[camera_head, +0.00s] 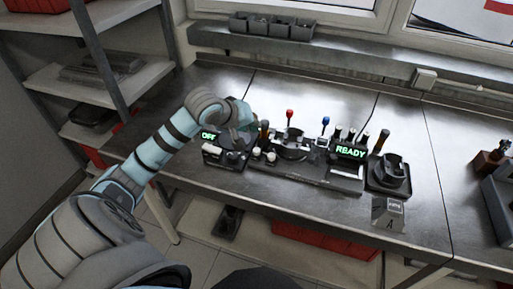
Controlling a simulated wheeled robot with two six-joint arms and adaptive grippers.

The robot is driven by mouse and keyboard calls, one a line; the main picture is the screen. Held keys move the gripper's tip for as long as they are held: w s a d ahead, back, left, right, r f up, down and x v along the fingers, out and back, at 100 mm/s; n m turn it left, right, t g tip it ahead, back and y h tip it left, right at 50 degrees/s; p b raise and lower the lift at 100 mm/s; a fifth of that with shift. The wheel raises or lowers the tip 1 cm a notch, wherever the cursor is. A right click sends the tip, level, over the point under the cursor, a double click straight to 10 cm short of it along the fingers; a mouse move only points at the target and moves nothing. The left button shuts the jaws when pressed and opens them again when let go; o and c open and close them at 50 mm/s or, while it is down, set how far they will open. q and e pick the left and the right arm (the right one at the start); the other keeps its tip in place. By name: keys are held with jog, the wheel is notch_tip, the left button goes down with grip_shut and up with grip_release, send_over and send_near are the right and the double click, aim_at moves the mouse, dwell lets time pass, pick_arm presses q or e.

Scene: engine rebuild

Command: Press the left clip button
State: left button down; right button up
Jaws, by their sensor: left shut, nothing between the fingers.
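The black fixture (318,178) lies on the steel bench, with a green READY display (350,152) at its right. A smaller black unit (226,160) with a green OFF display (208,135) stands at the left. Two small pale round knobs (257,152) show at the fixture's left end; I cannot tell which part is the left clip button. My left gripper (239,143) is shut and empty, pointing down over the left unit, close to the knobs. It partly hides that unit, and I cannot tell whether it touches anything. My right gripper is not in view.
A red-topped lever (290,114) and a blue-topped lever (325,121) rise behind the fixture. A black holder (389,175) stands to its right, with a grey block (388,214) marked A in front. Grey bins (272,25) sit on the back ledge. The bench's far left is clear.

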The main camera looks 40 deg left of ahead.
aim_at(254, 149)
pick_arm(q)
notch_tip(254, 149, down, 4)
jog(key=b, duration=0.3)
jog(key=shift+r+b, duration=0.2)
jog(key=shift+b, duration=0.1)
jog(key=shift+f, duration=1.05)
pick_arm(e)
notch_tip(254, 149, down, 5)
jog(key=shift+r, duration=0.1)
pick_arm(q)
jog(key=shift+f, duration=0.35)
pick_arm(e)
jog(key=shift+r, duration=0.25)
pick_arm(q)
jog(key=shift+f+p, duration=0.3)
jog(key=shift+f, duration=0.2)
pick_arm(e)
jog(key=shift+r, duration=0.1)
pick_arm(q)
jog(key=shift+r+p, duration=0.9)
jog(key=shift+p, duration=0.5)
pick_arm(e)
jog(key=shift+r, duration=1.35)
